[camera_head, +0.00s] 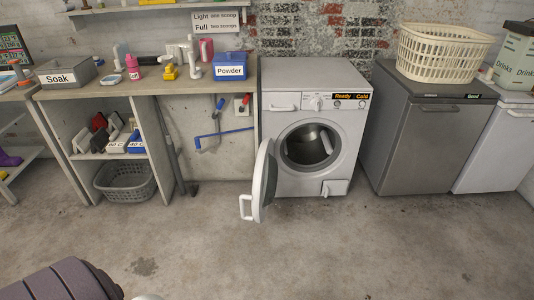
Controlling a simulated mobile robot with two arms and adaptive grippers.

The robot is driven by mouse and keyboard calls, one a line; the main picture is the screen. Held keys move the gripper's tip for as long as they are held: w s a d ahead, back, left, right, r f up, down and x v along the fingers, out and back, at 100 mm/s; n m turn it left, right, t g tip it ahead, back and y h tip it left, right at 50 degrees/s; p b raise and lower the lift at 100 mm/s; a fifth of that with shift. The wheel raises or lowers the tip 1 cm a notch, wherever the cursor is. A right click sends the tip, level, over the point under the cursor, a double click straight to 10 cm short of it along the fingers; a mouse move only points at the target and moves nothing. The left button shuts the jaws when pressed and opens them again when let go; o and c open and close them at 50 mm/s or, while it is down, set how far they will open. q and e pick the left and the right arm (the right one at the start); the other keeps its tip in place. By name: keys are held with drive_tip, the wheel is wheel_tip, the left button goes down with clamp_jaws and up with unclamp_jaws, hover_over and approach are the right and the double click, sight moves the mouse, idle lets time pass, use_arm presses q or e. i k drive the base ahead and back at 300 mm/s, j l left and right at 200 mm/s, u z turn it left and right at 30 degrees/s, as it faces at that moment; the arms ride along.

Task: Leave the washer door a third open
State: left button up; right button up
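The white washer (315,92) stands on the floor near the middle of the view. Its round door (264,182) is hinged on the left side of the opening and stands wide open, swung out toward me and seen nearly edge-on. A white handle (245,207) sits on the door's free edge. The panel reads "Ready" and "Cold". Neither of my grippers is in view.
A grey appliance (415,140) with a cream basket (444,52) on top stands right of the washer. A workbench (150,82) with a blue Powder box (230,72) is on the left. A dark ribbed shape fills the bottom left corner. The concrete floor before the washer is clear.

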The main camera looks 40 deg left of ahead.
sight(265, 181)
drive_tip(key=i+j, duration=0.1)
drive_tip(key=j, duration=0.85)
drive_tip(key=i+j+u, duration=0.1)
drive_tip(key=j, duration=0.35)
drive_tip(key=i+j, duration=0.15)
drive_tip(key=j, duration=0.3)
drive_tip(key=i+j+u, duration=0.1)
drive_tip(key=j, duration=0.4)
drive_tip(key=i+j, duration=0.1)
drive_tip(key=j, duration=0.35)
